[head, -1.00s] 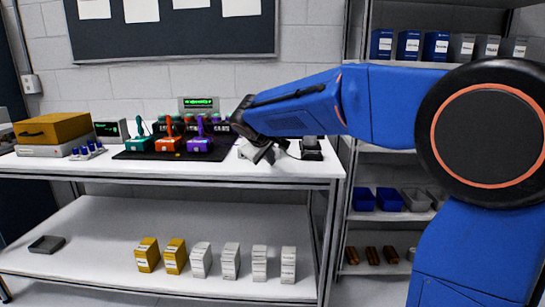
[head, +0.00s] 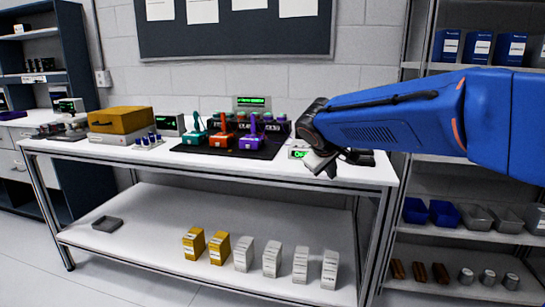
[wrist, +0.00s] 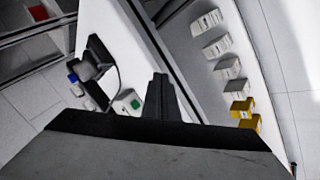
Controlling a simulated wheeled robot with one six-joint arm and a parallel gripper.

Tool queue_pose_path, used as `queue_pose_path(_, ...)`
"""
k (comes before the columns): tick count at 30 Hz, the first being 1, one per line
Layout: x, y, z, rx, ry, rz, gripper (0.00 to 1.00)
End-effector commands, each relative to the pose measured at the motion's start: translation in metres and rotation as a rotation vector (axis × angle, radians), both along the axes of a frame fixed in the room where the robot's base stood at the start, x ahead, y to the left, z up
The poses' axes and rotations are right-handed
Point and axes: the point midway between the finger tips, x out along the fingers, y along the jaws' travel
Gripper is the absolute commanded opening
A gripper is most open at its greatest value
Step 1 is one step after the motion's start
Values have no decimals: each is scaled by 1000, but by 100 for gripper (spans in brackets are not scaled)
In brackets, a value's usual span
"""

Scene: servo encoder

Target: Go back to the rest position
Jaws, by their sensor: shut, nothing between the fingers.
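My gripper (head: 319,166) shows in the head view at the end of my blue arm, above the right part of the white workbench (head: 80,150). It is shut and empty, its fingers angled down. It hides part of a small device with a green display (head: 298,154). In the wrist view my gripper (wrist: 160,82) points over the bench edge, its dark fingers together. A white box with a green patch (wrist: 127,103) and a black cabled device (wrist: 92,62) lie to the left of the fingers there.
Teal, red and purple devices (head: 222,140) stand on a black mat (head: 183,148). A yellow case (head: 120,120) stands at the left. Yellow and white boxes (head: 271,258) line the lower shelf. A rack (head: 480,158) with bins stands at the right. The floor in front looks clear.

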Motion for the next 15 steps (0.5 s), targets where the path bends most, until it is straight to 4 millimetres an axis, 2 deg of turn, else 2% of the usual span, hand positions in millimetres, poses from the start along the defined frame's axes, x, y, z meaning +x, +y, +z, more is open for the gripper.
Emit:
queue_pose_path(1,-17,-11,-1,22,6,-20,0)
queue_pose_path(6,-79,-38,-15,108,40,-82,0)
queue_pose_path(15,-192,-66,-53,278,91,-189,0)
